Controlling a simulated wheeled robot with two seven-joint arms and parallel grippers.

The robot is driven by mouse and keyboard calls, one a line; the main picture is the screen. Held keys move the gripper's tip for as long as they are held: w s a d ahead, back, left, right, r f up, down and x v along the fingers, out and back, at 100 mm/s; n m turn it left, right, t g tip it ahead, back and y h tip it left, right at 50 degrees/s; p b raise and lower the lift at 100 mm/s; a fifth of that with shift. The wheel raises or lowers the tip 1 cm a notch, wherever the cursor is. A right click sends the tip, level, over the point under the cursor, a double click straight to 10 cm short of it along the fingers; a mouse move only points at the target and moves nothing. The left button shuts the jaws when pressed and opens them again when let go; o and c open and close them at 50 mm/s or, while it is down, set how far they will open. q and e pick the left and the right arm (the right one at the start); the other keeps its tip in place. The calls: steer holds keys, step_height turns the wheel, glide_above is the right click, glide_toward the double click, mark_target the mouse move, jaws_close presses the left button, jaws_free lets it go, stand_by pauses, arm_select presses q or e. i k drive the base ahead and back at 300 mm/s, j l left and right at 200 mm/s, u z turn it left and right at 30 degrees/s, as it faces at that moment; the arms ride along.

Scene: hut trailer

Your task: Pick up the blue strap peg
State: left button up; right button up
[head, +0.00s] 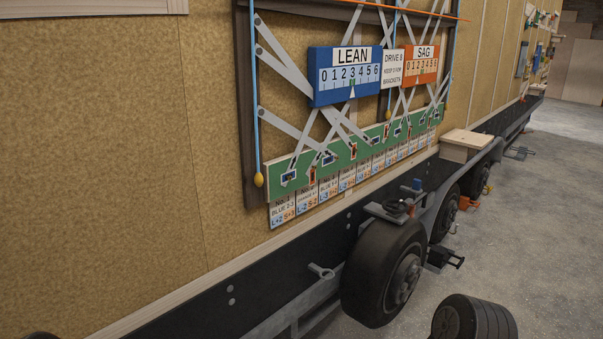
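A small blue block (417,184) sits on a dark bracket above the trailer wheels; it may be the blue strap peg, but it is too small to be sure. A long green board (330,167) on the trailer wall carries several small dark pieces, some with blue and some with orange-red parts. One blue-edged piece (288,176) is at the board's near left end. I cannot tell whether any of these is a loose peg. Neither of my grippers shows in the head view.
Grey straps (282,56) cross above the board. A blue LEAN scale (345,75) and an orange SAG scale (421,66) hang there. Below are a wheel (383,270), a metal step (322,271) and a wooden box (466,145).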

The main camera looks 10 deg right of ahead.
mark_target(416, 187)
steer(key=i+l+u, duration=0.4)
steer(key=l, duration=0.8)
steer(key=l+u, duration=0.45)
steer(key=l, duration=0.7)
steer(key=k+l+u, duration=0.1)
steer(key=l+u, duration=0.3)
steer(key=l, duration=0.85)
steer(key=l+u, duration=0.15)
steer(key=l, duration=0.5)
steer(key=l+u, duration=0.2)
steer(key=l, duration=0.5)
steer(key=l+u, duration=0.15)
steer(key=l, duration=0.5)
steer(key=k+l+u, duration=0.15)
steer(key=l, duration=0.5)
